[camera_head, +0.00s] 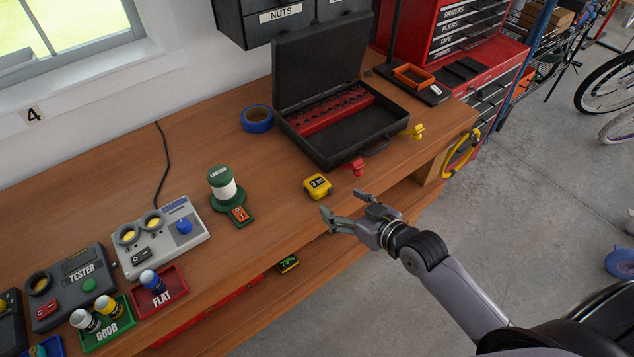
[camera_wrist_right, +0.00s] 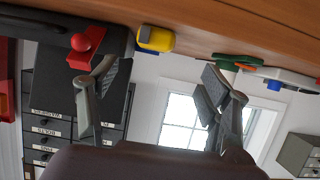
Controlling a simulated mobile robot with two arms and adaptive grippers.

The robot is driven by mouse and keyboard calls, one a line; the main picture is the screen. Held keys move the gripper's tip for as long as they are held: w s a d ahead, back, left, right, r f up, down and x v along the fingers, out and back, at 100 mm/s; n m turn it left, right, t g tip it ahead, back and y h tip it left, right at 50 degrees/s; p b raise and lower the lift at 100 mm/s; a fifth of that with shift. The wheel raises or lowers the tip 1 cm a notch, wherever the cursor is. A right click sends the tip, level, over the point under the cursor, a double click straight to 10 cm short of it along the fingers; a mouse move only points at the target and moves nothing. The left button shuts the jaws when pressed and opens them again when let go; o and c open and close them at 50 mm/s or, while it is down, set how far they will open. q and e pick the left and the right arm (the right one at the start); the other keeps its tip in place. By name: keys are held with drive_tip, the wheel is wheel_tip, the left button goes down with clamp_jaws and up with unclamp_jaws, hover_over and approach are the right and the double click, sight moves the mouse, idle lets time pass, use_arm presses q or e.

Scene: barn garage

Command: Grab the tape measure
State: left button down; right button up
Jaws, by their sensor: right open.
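The tape measure (camera_head: 317,186) is a small yellow and black block marked "3 m", lying on the wooden workbench near its front edge. It also shows in the right wrist view (camera_wrist_right: 155,39), where the picture is upside down, between and beyond the fingers. My right gripper (camera_head: 340,218) is open and empty at the bench's front edge, close to the tape measure but apart from it. Its two spread fingers show in the right wrist view (camera_wrist_right: 155,88). My left gripper is not in view.
An open black case (camera_head: 340,127) stands behind the tape measure, with a red clip (camera_head: 357,166) and a yellow clip (camera_head: 414,131) near it. A blue tape roll (camera_head: 257,119), a green-and-white lantern (camera_head: 223,184) and testers (camera_head: 158,237) stand left. Bare wood lies around the tape measure.

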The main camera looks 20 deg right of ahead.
sight(320, 184)
drive_tip(key=p+x, duration=0.1)
drive_tip(key=x, duration=0.4)
drive_tip(key=shift+w+f, duration=0.1)
drive_tip(key=shift+w, duration=0.15)
drive_tip(key=shift+w+a, duration=0.15)
drive_tip(key=shift+w, duration=0.3)
drive_tip(key=p+x, duration=0.1)
drive_tip(key=x, duration=0.3)
drive_tip(key=shift+w+d+p, duration=0.2)
drive_tip(key=shift+w+p, duration=0.05)
drive_tip(key=shift+p, duration=0.1)
drive_tip(key=shift+w+a, duration=0.1)
drive_tip(key=shift+w, duration=0.1)
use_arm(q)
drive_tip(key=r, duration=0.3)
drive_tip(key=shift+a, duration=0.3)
use_arm(e)
drive_tip(key=shift+c, duration=0.2)
drive_tip(key=shift+s, duration=0.1)
drive_tip(key=shift+c, duration=0.7)
drive_tip(key=c, duration=1.2)
